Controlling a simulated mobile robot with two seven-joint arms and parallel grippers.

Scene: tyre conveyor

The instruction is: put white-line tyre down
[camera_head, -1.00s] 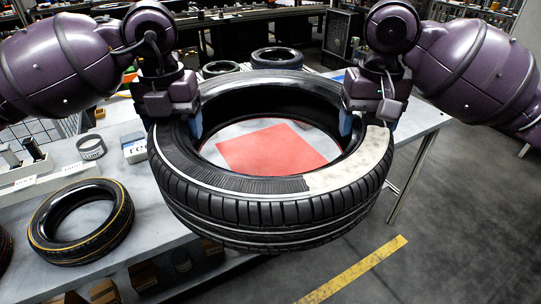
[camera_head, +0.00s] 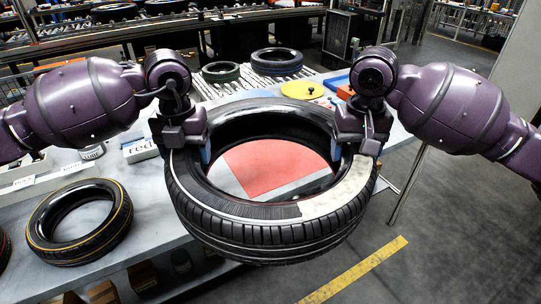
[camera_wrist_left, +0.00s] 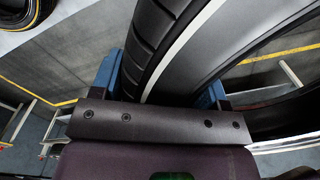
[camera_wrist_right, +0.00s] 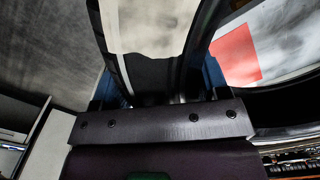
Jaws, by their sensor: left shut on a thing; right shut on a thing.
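The white-line tyre (camera_head: 275,235) is a large black tyre with a white line round its sidewall and a pale patch at its right. It is held roughly level, and a red mat (camera_head: 270,165) on the table shows through its hole. My left gripper (camera_head: 190,152) is shut on the tyre's left wall, with blue fingers either side in the left wrist view (camera_wrist_left: 160,85). My right gripper (camera_head: 355,148) is shut on its right wall; the right wrist view shows the fingers around it (camera_wrist_right: 155,90).
A yellow-line tyre (camera_head: 80,222) lies on the table (camera_head: 125,185) at left. Behind are a green-tinted tyre (camera_head: 221,72), a blue-tinted tyre (camera_head: 277,61) and a yellow disc (camera_head: 302,90). A box marked "red" (camera_head: 140,150) stands left of the held tyre.

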